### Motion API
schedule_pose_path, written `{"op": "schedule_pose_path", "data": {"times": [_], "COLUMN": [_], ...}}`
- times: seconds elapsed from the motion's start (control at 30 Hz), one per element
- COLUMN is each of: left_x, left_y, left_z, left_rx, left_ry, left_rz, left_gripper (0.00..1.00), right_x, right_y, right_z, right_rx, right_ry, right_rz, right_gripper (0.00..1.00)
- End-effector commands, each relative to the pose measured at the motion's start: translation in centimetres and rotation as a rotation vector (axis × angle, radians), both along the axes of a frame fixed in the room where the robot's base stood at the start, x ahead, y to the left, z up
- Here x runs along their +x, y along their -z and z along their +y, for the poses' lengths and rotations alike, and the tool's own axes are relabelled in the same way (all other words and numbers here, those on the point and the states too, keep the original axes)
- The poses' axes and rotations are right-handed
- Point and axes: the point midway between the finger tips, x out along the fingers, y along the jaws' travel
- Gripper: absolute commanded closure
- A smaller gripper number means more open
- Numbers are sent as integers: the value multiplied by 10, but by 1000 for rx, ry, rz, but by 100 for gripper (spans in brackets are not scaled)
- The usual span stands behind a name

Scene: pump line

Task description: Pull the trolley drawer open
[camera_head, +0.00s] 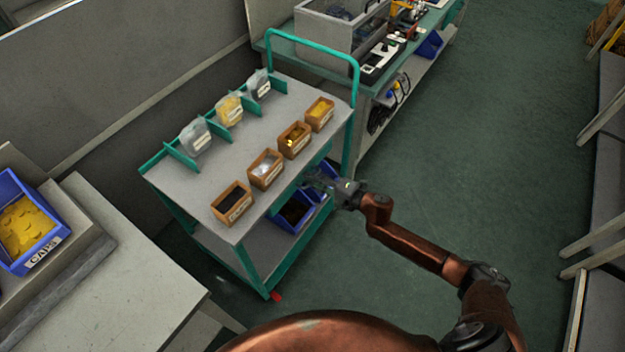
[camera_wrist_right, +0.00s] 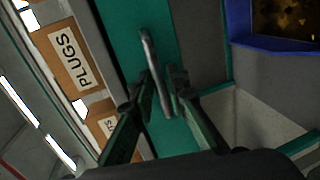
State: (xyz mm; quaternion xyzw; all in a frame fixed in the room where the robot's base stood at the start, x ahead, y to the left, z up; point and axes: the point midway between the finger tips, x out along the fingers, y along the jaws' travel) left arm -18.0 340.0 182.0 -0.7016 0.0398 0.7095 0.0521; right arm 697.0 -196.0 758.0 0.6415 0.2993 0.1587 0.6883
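The trolley (camera_head: 250,120) is a teal-framed cart with a grey top, left of centre in the head view. My right gripper (camera_head: 322,183) is at its right side, just below the top. In the right wrist view a thin silver bar handle (camera_wrist_right: 149,48) stands on a teal drawer front (camera_wrist_right: 118,22). My left gripper is in neither view.
Small brown boxes (camera_head: 232,203) line the trolley top's near edge, and bagged parts stand in teal dividers behind. Blue bins (camera_head: 293,215) sit on the lower shelf. A grey bench (camera_head: 100,262) is at lower left. The green floor (camera_head: 480,130) right of the trolley is clear.

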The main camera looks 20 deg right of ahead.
Motion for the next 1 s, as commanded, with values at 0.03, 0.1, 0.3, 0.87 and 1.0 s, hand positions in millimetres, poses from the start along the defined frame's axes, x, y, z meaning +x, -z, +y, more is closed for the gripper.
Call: {"op": "schedule_pose_path", "data": {"times": [0.03, 0.1, 0.3, 0.87, 1.0], "left_x": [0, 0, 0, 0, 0], "left_y": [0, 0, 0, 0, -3], "left_z": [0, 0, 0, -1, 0], "left_rx": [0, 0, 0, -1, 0], "left_ry": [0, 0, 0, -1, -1], "left_rz": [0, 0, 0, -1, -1], "left_gripper": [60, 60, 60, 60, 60], "right_x": [0, 0, 0, -1, -5], "right_y": [0, 0, 0, -1, -1], "right_z": [0, 0, 0, -1, 2], "right_rx": [0, 0, 0, -1, 0], "right_ry": [0, 0, 1, 0, -12], "right_rz": [0, 0, 0, -1, 0], "right_gripper": [89, 94, 100, 100, 100]}}
